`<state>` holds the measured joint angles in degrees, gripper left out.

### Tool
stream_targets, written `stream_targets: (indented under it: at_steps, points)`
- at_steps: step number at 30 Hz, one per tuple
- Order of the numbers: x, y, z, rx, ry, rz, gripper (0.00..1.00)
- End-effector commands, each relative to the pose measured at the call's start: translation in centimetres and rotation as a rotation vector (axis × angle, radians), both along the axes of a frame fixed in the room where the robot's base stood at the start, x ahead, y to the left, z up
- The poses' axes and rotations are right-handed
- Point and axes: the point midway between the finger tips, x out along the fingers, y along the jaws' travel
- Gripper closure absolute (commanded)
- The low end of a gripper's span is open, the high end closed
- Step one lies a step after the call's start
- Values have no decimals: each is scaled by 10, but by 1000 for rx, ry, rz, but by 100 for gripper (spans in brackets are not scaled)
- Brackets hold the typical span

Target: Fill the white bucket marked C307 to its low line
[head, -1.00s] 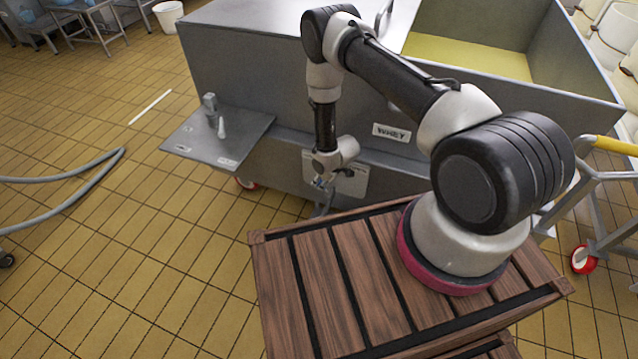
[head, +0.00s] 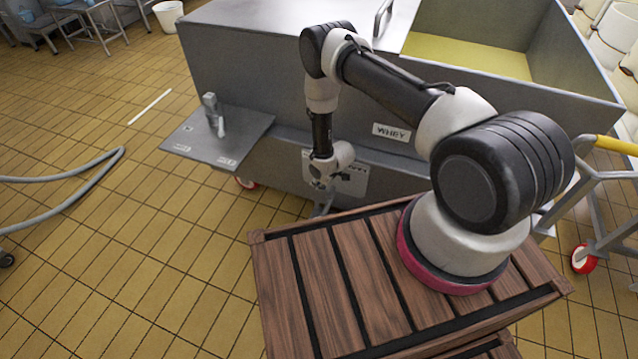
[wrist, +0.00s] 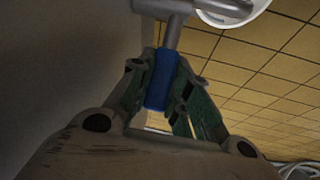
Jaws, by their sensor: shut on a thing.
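My gripper (wrist: 165,85) is shut on a blue handle (wrist: 160,78) in the wrist view, with a green finger on either side of it. The handle joins a grey metal pipe or valve body (wrist: 165,8) at the top. A white round rim, perhaps a bucket (wrist: 232,12), shows beyond the pipe, cut off by the top edge; no marking or fill level is visible. In the head view my gripper (head: 320,184) is low at the front of the steel vat (head: 250,75) labelled WHEY (head: 391,132). The handle cannot be made out there.
A steel shelf (head: 190,145) with a small upright fitting (head: 211,108) juts from the vat. A white bucket (head: 168,17) stands far back left, its marking unreadable. A grey hose (head: 75,180) lies left. A yellow-handled trolley (head: 618,146) stands right. Tiled floor (head: 150,250) is open at left.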

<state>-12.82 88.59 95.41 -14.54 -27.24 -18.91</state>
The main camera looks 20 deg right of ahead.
Motion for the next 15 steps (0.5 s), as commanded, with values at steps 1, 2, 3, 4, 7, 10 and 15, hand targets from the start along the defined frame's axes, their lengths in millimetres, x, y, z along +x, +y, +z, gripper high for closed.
stream_targets:
  at_steps: [1, 2, 3, 4, 7, 10, 15]
  points:
    - [0, 0, 0, 2, -1, -1, 100]
    - [0, -1, 0, 4, -2, 0, 100]
    - [-1, -1, 0, 8, -5, -1, 100]
    - [-1, -2, 1, 12, -8, -1, 100]
    - [-3, -4, 2, 38, -25, -3, 100]
    - [-5, -7, 4, 78, -55, -4, 100]
    - [-11, -15, 7, 176, -124, -6, 100]
